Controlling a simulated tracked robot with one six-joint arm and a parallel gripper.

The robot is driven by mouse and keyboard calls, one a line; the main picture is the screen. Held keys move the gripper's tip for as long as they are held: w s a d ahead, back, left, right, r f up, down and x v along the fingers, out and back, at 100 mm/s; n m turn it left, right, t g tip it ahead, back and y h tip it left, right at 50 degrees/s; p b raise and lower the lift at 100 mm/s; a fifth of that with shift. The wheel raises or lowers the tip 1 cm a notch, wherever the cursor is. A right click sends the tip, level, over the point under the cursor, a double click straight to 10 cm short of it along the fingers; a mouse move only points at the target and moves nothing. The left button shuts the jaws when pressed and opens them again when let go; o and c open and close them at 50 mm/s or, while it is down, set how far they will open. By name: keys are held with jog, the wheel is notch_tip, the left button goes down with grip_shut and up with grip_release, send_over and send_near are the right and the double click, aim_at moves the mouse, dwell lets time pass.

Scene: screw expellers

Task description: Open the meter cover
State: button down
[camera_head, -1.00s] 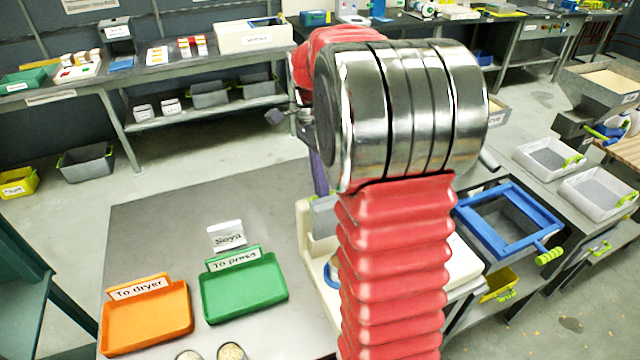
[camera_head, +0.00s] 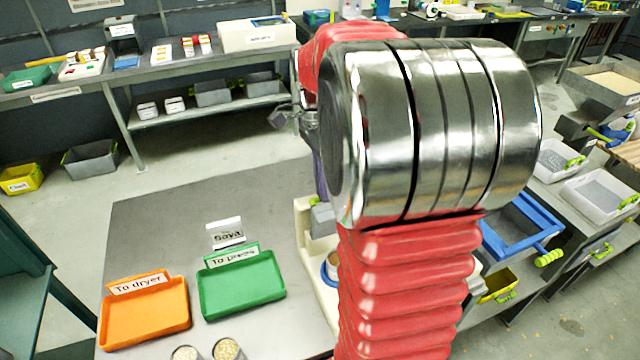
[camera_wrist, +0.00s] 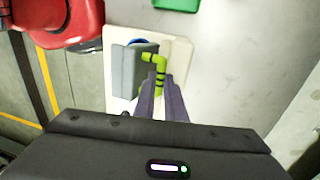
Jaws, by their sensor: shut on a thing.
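The meter stands on a cream base (camera_wrist: 180,50), with a grey cover (camera_wrist: 125,72) on its left in the wrist view. A bright green handle (camera_wrist: 159,62) juts from the cover. My gripper (camera_wrist: 161,84) is shut on this handle, its two dark fingers close around the handle's lower end. A blue rim (camera_wrist: 138,42) shows behind the cover's top edge. In the head view the cream base (camera_head: 304,240) and a small grey part (camera_head: 322,214) show left of my arm. A round dish (camera_head: 331,270) shows there too. My arm hides the rest, including the fingertips.
An orange tray (camera_head: 145,315) and a green tray (camera_head: 243,288) lie on the grey table (camera_head: 160,220), with two small round containers (camera_head: 208,351) at its front. A blue frame (camera_head: 520,228) stands right of my arm. The table's back left is clear.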

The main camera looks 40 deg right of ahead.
jog(key=shift+f, duration=0.1)
jog(key=c, duration=1.8)
grip_release()
jog(key=r, duration=0.4)
jog(key=w+r, duration=0.1)
jog(key=r, duration=0.4)
jog(key=w+r, duration=0.1)
jog(key=r, duration=0.3)
jog(key=shift+w+d+r, duration=0.15)
jog(key=shift+d+r, duration=0.15)
jog(key=shift+d, duration=0.1)
